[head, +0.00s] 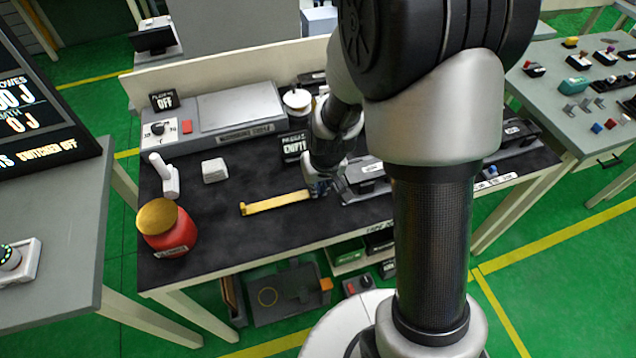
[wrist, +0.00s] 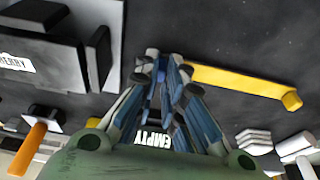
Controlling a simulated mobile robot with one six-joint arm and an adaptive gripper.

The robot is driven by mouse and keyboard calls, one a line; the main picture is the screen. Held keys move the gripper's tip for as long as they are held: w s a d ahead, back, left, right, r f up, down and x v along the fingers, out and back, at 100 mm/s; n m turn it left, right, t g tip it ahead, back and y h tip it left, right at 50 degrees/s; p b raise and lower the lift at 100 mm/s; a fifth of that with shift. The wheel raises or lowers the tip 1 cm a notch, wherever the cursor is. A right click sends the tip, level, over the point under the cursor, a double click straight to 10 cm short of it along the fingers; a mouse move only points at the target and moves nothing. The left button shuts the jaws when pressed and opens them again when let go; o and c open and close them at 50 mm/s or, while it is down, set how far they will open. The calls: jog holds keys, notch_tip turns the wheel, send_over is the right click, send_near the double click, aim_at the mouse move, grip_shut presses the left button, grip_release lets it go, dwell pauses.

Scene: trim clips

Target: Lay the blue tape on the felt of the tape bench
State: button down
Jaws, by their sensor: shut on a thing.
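A grey holder (head: 365,180) stands close right of my gripper. An EMPTY sign (head: 296,147) is behind it. A red jar (head: 170,235), a white block (head: 214,170) and a white stand (head: 163,176) are on the left.

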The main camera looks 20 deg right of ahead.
jog(key=c, duration=1.6)
grip_release()
jog(key=v, duration=1.2)
jog(key=shift+r, duration=0.1)
jog(key=s+r, duration=0.5)
jog(key=s, duration=0.4)
jog(key=s+a+r+t, duration=0.1)
jog(key=s+r, duration=0.5)
jog(key=s, duration=0.3)
jog(key=shift+a+r, duration=0.2)
jog(key=shift+a, duration=0.1)
